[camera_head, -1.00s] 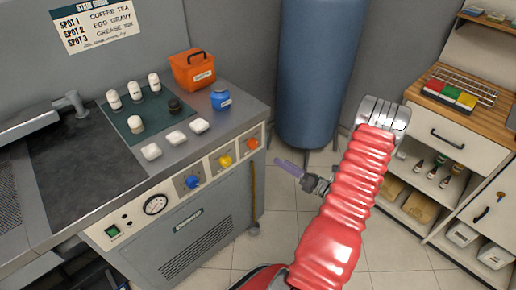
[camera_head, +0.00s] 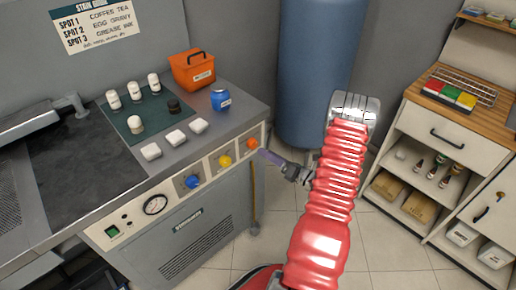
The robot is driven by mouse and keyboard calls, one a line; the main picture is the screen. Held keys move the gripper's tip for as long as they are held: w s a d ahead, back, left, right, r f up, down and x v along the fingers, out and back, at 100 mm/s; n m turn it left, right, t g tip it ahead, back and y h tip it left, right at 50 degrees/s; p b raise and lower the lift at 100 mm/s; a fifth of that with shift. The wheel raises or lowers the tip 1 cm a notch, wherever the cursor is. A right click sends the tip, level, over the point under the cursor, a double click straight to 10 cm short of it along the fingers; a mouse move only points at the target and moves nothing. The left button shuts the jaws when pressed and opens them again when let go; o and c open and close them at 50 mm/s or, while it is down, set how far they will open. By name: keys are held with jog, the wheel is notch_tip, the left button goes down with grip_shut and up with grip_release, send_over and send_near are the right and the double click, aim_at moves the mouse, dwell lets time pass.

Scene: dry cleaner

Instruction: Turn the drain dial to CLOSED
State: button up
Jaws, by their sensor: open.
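Three dials sit in a row on the machine's front panel: a blue dial (camera_head: 193,182), a yellow dial (camera_head: 225,161) and an orange dial (camera_head: 253,144). Their labels and pointer positions are too small to read, so I cannot tell which one is the drain dial. My gripper (camera_head: 265,154) is open, at the panel's right end. Its purple fingers point left toward the orange dial, close beside it in the picture. I cannot tell whether they touch it. The fingers overlap one another in this view.
The steel machine (camera_head: 200,240) carries white bottles, pale blocks, a blue jar (camera_head: 221,100) and an orange box (camera_head: 192,70) on top. A pressure gauge (camera_head: 155,205) is left of the dials. A blue tank (camera_head: 318,70) stands behind my arm. Shelving is at right; floor between is clear.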

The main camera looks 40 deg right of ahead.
aim_at(255, 146)
jog(key=shift+w+a, duration=0.2)
jog(key=shift+w, duration=1.35)
jog(key=shift+w+a, duration=0.2)
jog(key=shift+w, duration=1.35)
jog(key=shift+c, duration=0.4)
jog(key=c, duration=1)
